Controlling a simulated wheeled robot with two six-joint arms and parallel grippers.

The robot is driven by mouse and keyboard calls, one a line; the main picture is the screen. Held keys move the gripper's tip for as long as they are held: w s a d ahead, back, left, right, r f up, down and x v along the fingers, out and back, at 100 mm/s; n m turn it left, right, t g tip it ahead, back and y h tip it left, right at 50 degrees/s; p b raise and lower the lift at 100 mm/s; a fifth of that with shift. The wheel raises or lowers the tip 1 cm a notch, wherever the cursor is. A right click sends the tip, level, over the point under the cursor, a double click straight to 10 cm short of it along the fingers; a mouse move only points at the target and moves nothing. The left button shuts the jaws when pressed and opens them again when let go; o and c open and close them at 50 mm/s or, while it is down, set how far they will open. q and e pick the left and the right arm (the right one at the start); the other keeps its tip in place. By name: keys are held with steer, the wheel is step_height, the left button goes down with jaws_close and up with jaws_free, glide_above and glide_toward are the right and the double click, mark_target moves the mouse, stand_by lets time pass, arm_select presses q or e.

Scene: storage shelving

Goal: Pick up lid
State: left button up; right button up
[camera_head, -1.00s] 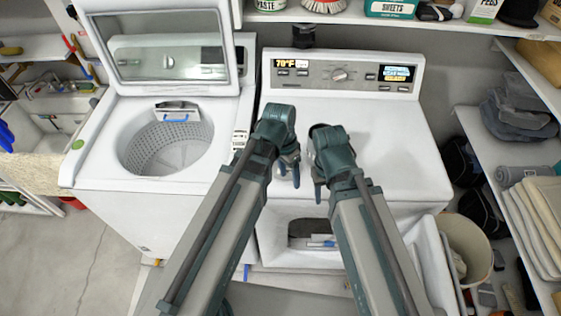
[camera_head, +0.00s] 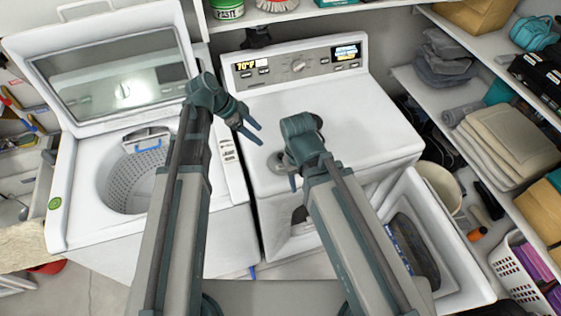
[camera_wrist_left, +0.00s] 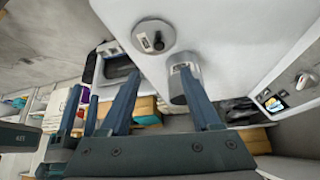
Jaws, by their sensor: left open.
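In the left wrist view a round grey metal lid (camera_wrist_left: 153,37) with a black knob lies on the white dryer top. A short grey metal canister (camera_wrist_left: 185,83) stands beside it, close to one fingertip. My left gripper (camera_head: 258,134) is open and empty above the dryer's left part. Its two fingers (camera_wrist_left: 160,72) are apart, with the lid beyond them. My right gripper (camera_head: 292,182) points down near the dryer's front edge, its fingers apart and empty.
A washer (camera_head: 65,225) with its lid raised stands at left. The dryer (camera_head: 355,115) has a clear top at right and its door (camera_head: 455,255) open below. Shelves (camera_head: 405,75) with folded towels (camera_head: 510,140) stand at right; a white basket (camera_head: 520,270) sits lower right.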

arm_select(q)
steer(key=b, duration=0.7)
glide_toward(281, 154)
steer(key=x, duration=0.3)
steer(key=shift+d+f, duration=0.2)
steer(key=shift+f, duration=0.05)
steer(key=shift+d, duration=0.1)
steer(key=b+x, duration=0.3)
steer(key=x, duration=0.1)
steer(key=shift+f+b, duration=0.1)
steer(key=shift+b, duration=0.3)
steer(key=shift+d+f+b, duration=0.2)
steer(key=shift+f+b, duration=0.2)
steer(key=shift+r, duration=0.1)
jaws_close()
